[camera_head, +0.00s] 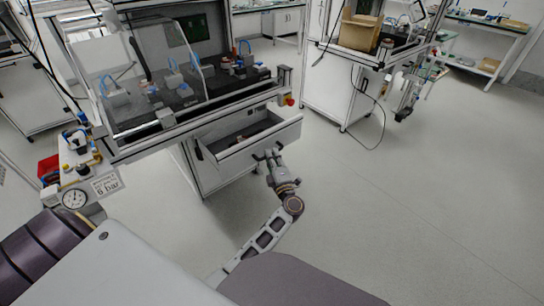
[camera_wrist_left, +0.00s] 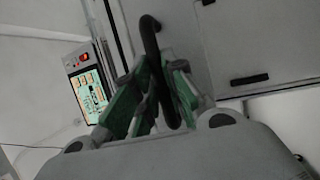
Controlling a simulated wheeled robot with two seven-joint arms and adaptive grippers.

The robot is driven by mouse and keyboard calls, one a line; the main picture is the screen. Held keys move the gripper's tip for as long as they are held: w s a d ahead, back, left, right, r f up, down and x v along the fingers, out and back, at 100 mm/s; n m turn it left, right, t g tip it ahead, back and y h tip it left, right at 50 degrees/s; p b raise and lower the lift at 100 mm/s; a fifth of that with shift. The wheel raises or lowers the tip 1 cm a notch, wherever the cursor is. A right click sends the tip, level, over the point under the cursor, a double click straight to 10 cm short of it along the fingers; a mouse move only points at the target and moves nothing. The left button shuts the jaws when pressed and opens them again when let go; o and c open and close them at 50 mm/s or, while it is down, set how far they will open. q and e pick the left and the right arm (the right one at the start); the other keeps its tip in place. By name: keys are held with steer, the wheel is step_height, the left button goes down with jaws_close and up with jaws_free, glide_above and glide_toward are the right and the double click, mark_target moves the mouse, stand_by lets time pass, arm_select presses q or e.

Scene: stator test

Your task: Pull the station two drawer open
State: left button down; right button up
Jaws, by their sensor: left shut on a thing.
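The station two drawer (camera_head: 290,133) sits under the workstation bench in the head view and stands out from the cabinet, with its inside showing. My left gripper (camera_head: 267,157) is at the drawer front, its arm reaching up from the bottom of the picture. In the left wrist view its green-padded fingers (camera_wrist_left: 150,98) are shut on the black bar handle (camera_wrist_left: 150,45), which runs between them. The handle is mostly hidden by the gripper in the head view. My right gripper is not in view.
The workstation (camera_head: 140,130) above carries fixtures and a clear guard. A red button (camera_head: 290,101) is at its right corner. A pressure gauge (camera_head: 74,198) stands at left. Another bench with a cardboard box (camera_head: 358,32) is at back right. The floor (camera_head: 400,210) on the right is clear.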

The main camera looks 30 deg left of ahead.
arm_select(q)
steer(key=c, duration=1.5)
jaws_free()
steer(key=shift+f, duration=0.1)
steer(key=shift+o, duration=0.2)
steer(key=v, duration=0.8)
steer(key=shift+d+f, duration=0.2)
steer(key=x, duration=0.8)
steer(key=shift+r, duration=0.25)
steer(key=shift+s, duration=0.15)
